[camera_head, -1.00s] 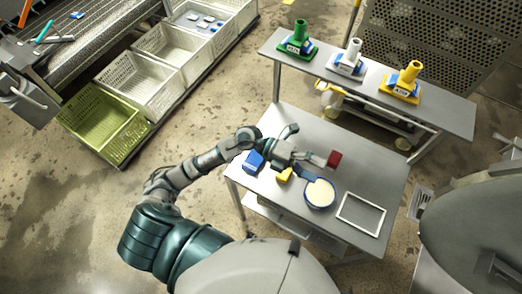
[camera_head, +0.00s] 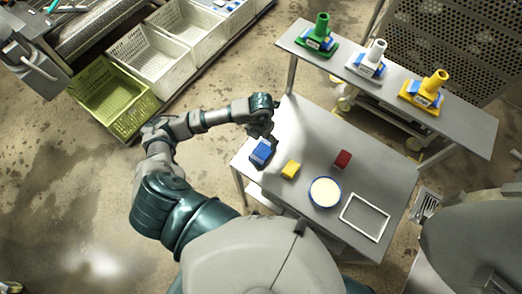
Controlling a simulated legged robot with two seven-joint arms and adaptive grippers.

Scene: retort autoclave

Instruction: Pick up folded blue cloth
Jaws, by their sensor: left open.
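The folded blue cloth (camera_head: 260,153) lies near the left edge of the grey table. My left gripper (camera_head: 265,135) is just beyond the cloth in the picture, pointing down above the table. It is open and holds nothing. The cloth looks uncovered and apart from the fingers, though their exact height above the table is hard to tell. My right gripper is not in view.
The table (camera_head: 300,135) also carries a yellow block (camera_head: 291,169), a red block (camera_head: 342,159), a round cream-filled dish (camera_head: 325,192) and a white frame (camera_head: 364,216). A shelf (camera_head: 460,118) behind holds green, white and yellow funnel-topped items. Crates (camera_head: 112,97) stand at left.

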